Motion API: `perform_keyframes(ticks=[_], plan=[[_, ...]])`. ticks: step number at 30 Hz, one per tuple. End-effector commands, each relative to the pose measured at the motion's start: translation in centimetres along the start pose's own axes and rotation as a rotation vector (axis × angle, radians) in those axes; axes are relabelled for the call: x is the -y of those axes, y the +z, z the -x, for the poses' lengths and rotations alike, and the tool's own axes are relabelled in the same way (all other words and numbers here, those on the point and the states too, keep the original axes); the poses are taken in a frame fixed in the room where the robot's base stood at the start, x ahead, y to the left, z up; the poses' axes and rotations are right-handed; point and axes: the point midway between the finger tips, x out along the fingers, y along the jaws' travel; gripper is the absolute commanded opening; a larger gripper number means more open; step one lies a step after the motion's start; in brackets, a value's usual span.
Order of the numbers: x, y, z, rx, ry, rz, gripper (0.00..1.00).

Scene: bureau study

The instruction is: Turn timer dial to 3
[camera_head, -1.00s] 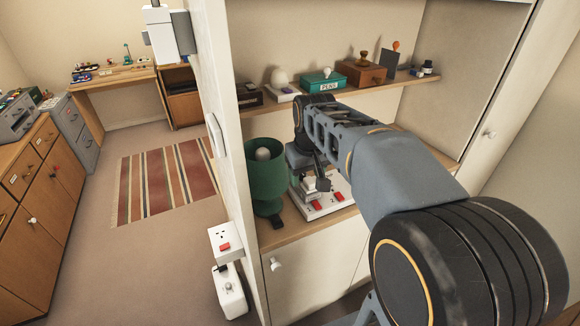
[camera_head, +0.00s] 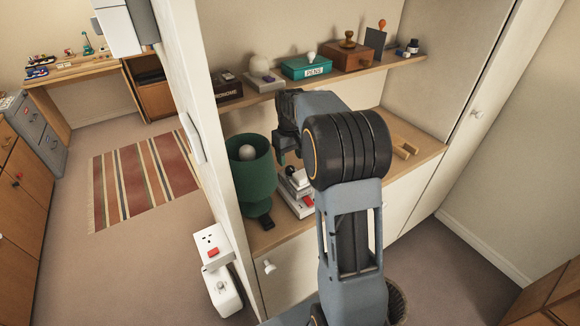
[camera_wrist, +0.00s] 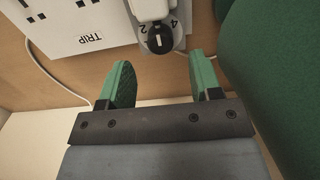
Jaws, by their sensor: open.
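The timer dial (camera_wrist: 161,39) is a small black knob with a white pointer mark, upper middle of the wrist view. In the head view, my arm partly covers the socket strip (camera_head: 303,207).
A green lamp (camera_head: 250,165) stands close left of the strip in the head view and fills the wrist view's right side (camera_wrist: 285,70). A shelf (camera_head: 330,75) with a teal box (camera_head: 307,66) lies above.

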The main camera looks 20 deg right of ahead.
Motion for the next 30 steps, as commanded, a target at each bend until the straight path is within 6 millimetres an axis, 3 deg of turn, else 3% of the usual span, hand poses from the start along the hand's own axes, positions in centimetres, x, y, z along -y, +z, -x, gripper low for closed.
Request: perform_keyframes(ticks=[9, 23, 30], plan=[[0.1, 0.0, -4.0, 0.001, 0.0, 0.001, 0.58], [0.1, 0.0, -4.9, -0.001, 0.001, 0.001, 0.58], [0.1, 0.0, -4.9, -0.001, 0.0, 0.001, 0.37]])
